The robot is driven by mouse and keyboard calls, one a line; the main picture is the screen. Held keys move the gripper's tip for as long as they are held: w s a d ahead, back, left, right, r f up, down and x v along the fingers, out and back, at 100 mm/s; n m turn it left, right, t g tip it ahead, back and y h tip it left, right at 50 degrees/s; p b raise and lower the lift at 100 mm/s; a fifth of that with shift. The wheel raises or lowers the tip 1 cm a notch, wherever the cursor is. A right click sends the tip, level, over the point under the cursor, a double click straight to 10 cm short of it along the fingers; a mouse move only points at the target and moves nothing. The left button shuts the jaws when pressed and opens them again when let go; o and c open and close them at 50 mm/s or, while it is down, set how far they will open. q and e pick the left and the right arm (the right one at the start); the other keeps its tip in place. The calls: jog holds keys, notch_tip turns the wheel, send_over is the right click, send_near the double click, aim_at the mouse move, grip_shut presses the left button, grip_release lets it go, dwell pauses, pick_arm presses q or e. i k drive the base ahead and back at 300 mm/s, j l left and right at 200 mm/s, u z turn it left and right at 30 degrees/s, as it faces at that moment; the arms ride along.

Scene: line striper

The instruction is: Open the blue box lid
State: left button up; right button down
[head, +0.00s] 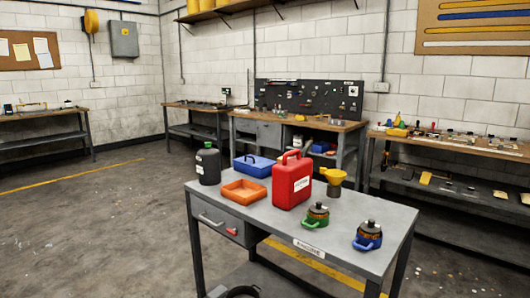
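A blue box (254,166) stands at the far edge of the grey table (348,225), behind an orange tray and left of a red canister. A dark handle-like part shows on its top. The box is small in the head view, and I cannot tell for certain whether its lid is shut. The red canister stands close to its right side, and the tray is just in front of it. Neither of my grippers is in view.
On the table are an orange tray (245,192), a red canister (292,182), a dark bottle (208,166), a yellow funnel (334,176), a green-based pot (316,216) and a blue-based pot (368,238). Workbenches line the walls. The floor to the left is open.

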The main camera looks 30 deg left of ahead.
aim_at(260, 163)
jog(key=j+z, duration=0.25)
jog(key=j, duration=0.55)
jog(key=j+z, duration=0.25)
jog(key=j, duration=0.55)
jog(key=j+z, duration=0.1)
jog(key=j, duration=1.5)
jog(key=k, duration=0.05)
